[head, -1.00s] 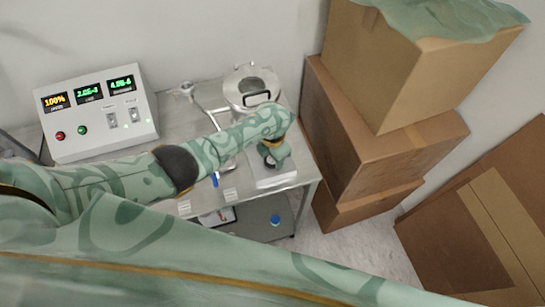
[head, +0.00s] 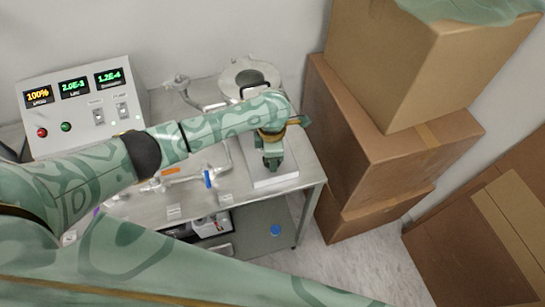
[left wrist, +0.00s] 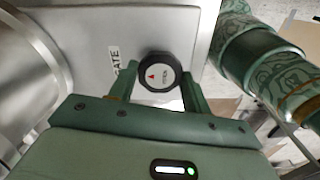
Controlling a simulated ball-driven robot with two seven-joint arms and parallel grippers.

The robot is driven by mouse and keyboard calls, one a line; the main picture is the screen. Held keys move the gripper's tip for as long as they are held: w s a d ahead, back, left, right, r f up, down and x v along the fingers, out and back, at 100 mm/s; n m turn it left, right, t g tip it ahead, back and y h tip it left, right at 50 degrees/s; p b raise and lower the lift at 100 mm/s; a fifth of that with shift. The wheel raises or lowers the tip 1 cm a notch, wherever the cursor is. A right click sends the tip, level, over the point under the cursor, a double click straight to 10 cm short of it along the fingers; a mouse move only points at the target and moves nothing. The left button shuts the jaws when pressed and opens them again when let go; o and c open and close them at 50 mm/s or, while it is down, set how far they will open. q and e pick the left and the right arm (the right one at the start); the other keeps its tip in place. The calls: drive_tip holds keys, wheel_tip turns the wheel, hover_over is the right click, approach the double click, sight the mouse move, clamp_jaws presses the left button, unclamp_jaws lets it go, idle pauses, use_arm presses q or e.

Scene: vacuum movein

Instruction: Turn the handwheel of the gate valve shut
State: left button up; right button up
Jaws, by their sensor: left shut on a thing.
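The gate valve's handwheel (left wrist: 157,62) is a small black knob with a white cap and a red arrow, in the left wrist view. A "GATE" label (left wrist: 115,62) is on the pale surface beside it. My left gripper (left wrist: 160,82) has one finger on each side of the knob and is shut on it. In the head view my left gripper (head: 272,160) points down over a pale block (head: 272,180) at the table's right end, and the knob is hidden under it. My right gripper is not in view.
A control box (head: 85,105) with lit displays stands on the table's left. A round metal chamber (head: 240,72) with a window is behind my gripper. A blue-handled valve (head: 208,179) is to its left. Stacked cardboard boxes (head: 400,160) stand close to the table's right.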

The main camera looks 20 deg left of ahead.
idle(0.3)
use_arm(q)
drive_tip(key=o, duration=1)
drive_tip(key=shift+c, duration=0.2)
drive_tip(key=shift+r, duration=0.1)
wheel_tip(320, 180, up, 16)
drive_tip(key=p, duration=0.4)
